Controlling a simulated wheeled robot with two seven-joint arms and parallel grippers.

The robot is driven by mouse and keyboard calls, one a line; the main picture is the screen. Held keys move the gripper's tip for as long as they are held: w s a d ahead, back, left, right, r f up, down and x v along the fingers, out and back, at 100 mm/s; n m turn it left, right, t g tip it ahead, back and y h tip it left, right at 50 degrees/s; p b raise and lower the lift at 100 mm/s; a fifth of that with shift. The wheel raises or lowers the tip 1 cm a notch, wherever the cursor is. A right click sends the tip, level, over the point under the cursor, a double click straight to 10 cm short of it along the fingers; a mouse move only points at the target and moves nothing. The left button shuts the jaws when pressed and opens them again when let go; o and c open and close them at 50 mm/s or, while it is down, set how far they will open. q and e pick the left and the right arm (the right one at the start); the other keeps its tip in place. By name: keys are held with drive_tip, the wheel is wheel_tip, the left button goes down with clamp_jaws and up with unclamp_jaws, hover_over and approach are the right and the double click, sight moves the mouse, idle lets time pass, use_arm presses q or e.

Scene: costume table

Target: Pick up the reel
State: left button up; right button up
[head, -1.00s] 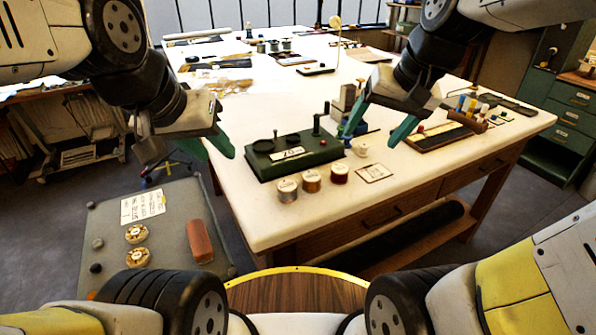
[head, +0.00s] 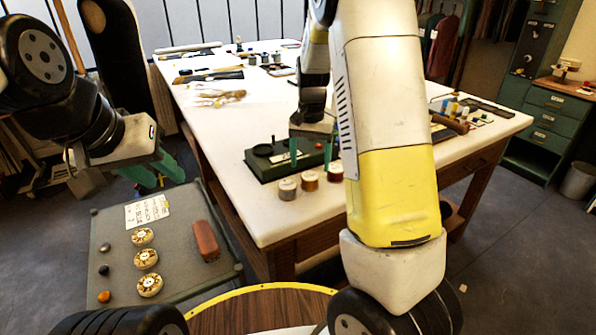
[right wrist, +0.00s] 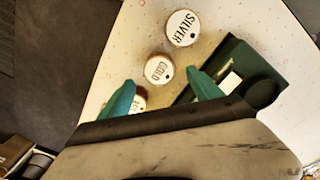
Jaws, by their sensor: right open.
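Three thread reels stand in a row on the white table's front edge: a silver reel (head: 287,188), a gold reel (head: 309,181) and a red reel (head: 335,172). In the right wrist view the silver reel (right wrist: 183,28) and gold reel (right wrist: 158,70) show lettered tops; the red reel (right wrist: 139,99) is partly hidden by a finger. My left gripper (head: 152,170) is open and empty, above the grey case, left of the table.
A dark green box (head: 265,162) stands just behind the reels. My right arm hides the table right of the red reel. A grey case (head: 180,270) at lower left carries several round pieces and a red-brown block (head: 206,241). The white table (head: 215,125) is bare at its left.

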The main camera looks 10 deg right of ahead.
sight(310, 175)
wheel_tip(310, 175, down, 5)
drive_tip(key=shift+s+f, duration=0.1)
drive_tip(key=shift+f, duration=0.1)
drive_tip(key=shift+c, duration=0.4)
drive_tip(key=c, duration=1.4)
drive_tip(key=shift+r, duration=0.1)
